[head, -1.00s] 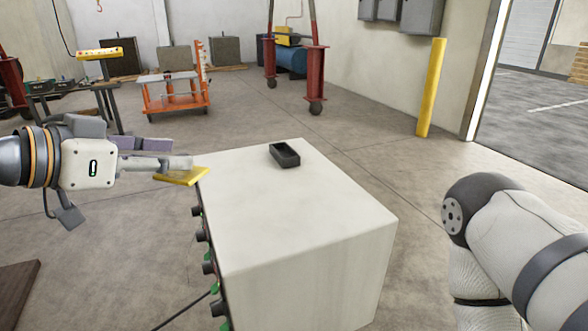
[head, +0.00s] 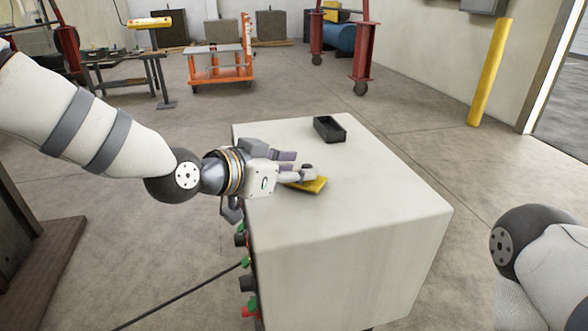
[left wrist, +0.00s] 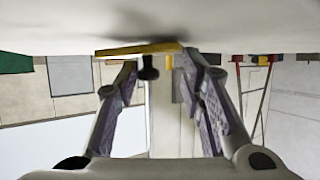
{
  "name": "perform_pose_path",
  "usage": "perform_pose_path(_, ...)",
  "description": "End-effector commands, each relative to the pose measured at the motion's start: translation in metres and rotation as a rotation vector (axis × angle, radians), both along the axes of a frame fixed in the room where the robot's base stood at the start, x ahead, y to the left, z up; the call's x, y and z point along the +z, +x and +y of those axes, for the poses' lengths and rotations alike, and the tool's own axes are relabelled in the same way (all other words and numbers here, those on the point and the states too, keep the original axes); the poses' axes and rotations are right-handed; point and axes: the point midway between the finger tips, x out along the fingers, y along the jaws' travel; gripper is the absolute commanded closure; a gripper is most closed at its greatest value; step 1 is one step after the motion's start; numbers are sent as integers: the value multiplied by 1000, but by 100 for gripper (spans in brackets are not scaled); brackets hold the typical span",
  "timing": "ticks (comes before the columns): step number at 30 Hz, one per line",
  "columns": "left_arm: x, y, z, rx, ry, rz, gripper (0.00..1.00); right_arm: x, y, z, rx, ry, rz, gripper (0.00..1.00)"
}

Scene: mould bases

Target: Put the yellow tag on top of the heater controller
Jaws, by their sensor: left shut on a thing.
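The heater controller (head: 350,205) is the large white box in the middle of the head view, with knobs and green parts on its left side. My left gripper (head: 308,174) is over its top, toward the left edge, and is shut on the yellow tag (head: 316,186). The tag is a flat yellow plate with a small dark knob between the fingers. In the left wrist view the tag (left wrist: 128,51) lies very close to the white top; I cannot tell if they touch. My right gripper is out of view.
A small black open tray (head: 329,130) stands on the controller's top at the back. The right part of the top is clear. A cable (head: 190,293) runs across the floor at left. An orange cart (head: 220,68) stands well behind.

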Motion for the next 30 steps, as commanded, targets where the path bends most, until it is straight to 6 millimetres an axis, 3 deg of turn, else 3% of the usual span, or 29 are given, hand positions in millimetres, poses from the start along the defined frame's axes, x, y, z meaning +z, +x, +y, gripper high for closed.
perform_pose_path(9,-5,0,0,0,0,-3,90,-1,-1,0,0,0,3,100)
perform_pose_path(10,-5,0,0,0,0,-3,62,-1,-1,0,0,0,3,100)
perform_pose_path(12,-4,0,0,0,0,-3,46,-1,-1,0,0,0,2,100)
perform_pose_path(13,-4,0,0,0,0,-3,43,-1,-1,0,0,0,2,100)
perform_pose_path(23,1,-1,1,0,0,-5,43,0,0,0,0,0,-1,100)
perform_pose_path(30,31,-42,36,1,-1,-16,43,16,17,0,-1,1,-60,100)
